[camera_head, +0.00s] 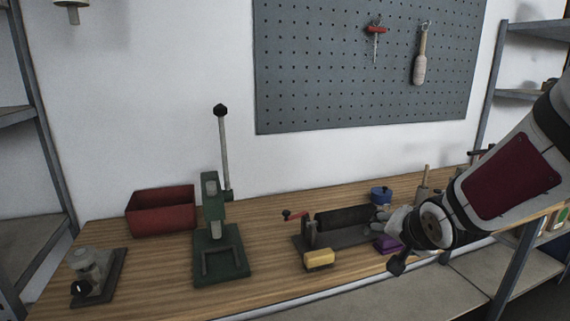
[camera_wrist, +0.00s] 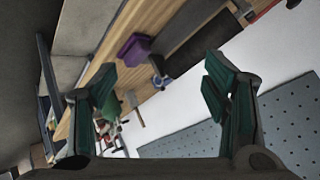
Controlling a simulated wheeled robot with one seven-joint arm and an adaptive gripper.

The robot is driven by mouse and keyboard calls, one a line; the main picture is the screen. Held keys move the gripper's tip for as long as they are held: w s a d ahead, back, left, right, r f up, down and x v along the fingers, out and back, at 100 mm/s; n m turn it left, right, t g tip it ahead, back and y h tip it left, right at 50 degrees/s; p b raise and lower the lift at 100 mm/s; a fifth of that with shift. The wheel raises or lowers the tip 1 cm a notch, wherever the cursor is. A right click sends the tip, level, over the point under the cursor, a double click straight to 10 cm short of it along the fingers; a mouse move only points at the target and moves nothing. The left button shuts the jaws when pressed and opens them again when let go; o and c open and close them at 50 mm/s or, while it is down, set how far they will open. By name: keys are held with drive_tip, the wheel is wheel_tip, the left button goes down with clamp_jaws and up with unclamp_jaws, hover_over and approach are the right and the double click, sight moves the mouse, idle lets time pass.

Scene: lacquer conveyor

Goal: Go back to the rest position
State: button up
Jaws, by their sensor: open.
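My gripper (camera_wrist: 160,88) is open and empty in the wrist view, its two green-padded fingers wide apart with nothing between them close by. In the head view my arm comes in from the right edge and its end hangs over the right part of the wooden workbench (camera_head: 268,225). The fingers are hard to make out in that view. A purple block (camera_wrist: 134,50) lies on the bench beyond the fingers in the wrist view; in the head view it sits just left of my arm's end, partly hidden.
A roller device with a red crank (camera_head: 345,217) and a yellow block (camera_head: 319,259) stand left of my arm. A green lever press (camera_head: 220,250), a red bin (camera_head: 161,212) and a glass jar device (camera_head: 92,270) are further left. A pegboard (camera_head: 365,75) hangs behind.

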drive_tip(key=s+a+r+n+g+p, duration=0.1)
drive_tip(key=s+r+n, duration=0.1)
drive_tip(key=s, duration=0.8)
drive_tip(key=s+a+r+n+g+p, duration=0.1)
drive_tip(key=s+r, duration=0.4)
drive_tip(key=s, duration=0.5)
drive_tip(key=s+a+r+n+g+p, duration=0.1)
drive_tip(key=s+r+n+g, duration=0.2)
drive_tip(key=s, duration=0.7)
drive_tip(key=shift+s+a+r+n+p, duration=0.2)
drive_tip(key=shift+a+r+n+p, duration=0.15)
drive_tip(key=shift+n, duration=0.45)
